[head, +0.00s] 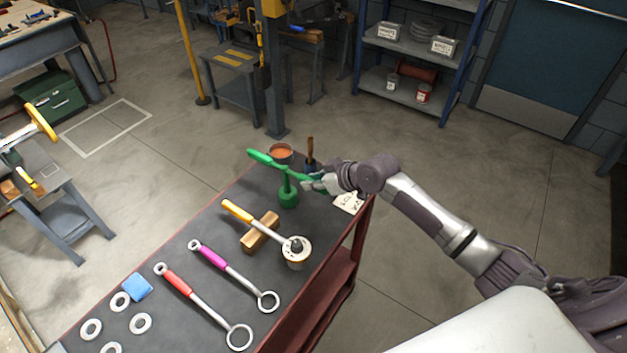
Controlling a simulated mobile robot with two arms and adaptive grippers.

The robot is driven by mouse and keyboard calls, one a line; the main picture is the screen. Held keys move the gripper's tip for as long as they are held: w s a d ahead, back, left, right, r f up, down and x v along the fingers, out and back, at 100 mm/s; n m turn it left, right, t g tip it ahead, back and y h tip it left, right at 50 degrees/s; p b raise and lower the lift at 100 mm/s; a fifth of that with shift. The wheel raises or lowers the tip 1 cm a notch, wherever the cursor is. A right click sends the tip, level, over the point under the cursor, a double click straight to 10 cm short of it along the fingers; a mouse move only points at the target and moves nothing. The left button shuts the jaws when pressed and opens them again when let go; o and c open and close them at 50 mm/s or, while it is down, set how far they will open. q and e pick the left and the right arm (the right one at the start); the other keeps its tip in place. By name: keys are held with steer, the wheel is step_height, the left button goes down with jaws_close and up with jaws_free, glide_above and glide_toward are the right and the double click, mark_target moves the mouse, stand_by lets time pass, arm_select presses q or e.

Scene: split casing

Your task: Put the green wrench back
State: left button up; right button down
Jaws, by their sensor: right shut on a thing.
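The green wrench (265,159) is at the far end of the dark-topped workbench (222,228). Its thick green handle points to the upper left, and its other end runs to my right gripper (322,183). My right gripper is shut on the wrench near that end, and the fingers partly hide it. A green can-like object with a thin upright neck (288,196) stands just below the wrench in the picture. The neck meets the wrench's outline; I cannot tell whether they touch. My left gripper is not in view.
An orange-handled tool (252,217) lies across a wooden block (259,232) and a round metal part (296,252). Magenta (212,257) and red (178,283) wrenches lie nearer. A terracotta bowl (281,152), a brush-like tool (310,155) and a white card (349,202) are at the far end.

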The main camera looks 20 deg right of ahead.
steer(key=shift+w, duration=0.1)
steer(key=c, duration=1)
jaws_free()
steer(key=shift+o, duration=0.2)
steer(key=shift+f, duration=0.2)
step_height(320, 180, up, 8)
steer(key=p, duration=0.6)
steer(key=shift+f, duration=0.35)
